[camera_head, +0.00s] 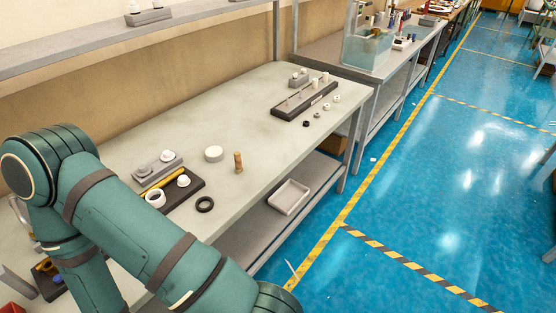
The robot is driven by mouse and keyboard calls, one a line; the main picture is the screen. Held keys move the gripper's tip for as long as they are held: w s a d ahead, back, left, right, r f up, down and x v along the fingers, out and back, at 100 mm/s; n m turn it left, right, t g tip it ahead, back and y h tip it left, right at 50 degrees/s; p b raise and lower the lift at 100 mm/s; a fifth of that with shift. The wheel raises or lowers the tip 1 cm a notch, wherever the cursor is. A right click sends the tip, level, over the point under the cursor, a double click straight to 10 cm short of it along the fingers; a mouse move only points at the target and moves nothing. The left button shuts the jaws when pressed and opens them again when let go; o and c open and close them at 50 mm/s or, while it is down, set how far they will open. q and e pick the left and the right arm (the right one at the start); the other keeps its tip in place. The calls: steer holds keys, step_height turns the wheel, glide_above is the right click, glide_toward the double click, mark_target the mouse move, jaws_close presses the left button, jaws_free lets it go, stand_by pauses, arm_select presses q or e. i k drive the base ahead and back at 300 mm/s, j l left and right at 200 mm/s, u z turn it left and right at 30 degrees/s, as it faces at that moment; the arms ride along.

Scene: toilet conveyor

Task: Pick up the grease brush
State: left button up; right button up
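A small brown wooden-handled object (238,162) stands upright on the grey workbench (225,125), near its front edge; it looks like the grease brush, though its bristles cannot be made out. Nothing touches it. My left arm crosses the lower left of the head view and runs out at the bottom, so its gripper is out of sight. My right gripper is not in view either. The arm hides part of the bench's near end.
Left of the brush are a white round jar (214,154), a black ring (205,204), a dark tray (196,189) and a grey block (150,168). A long dark rack (303,103) lies farther back. A white bin (289,197) sits on the lower shelf. The bench middle is clear.

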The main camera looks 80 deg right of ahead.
mark_target(237, 155)
steer(key=z, duration=2.4)
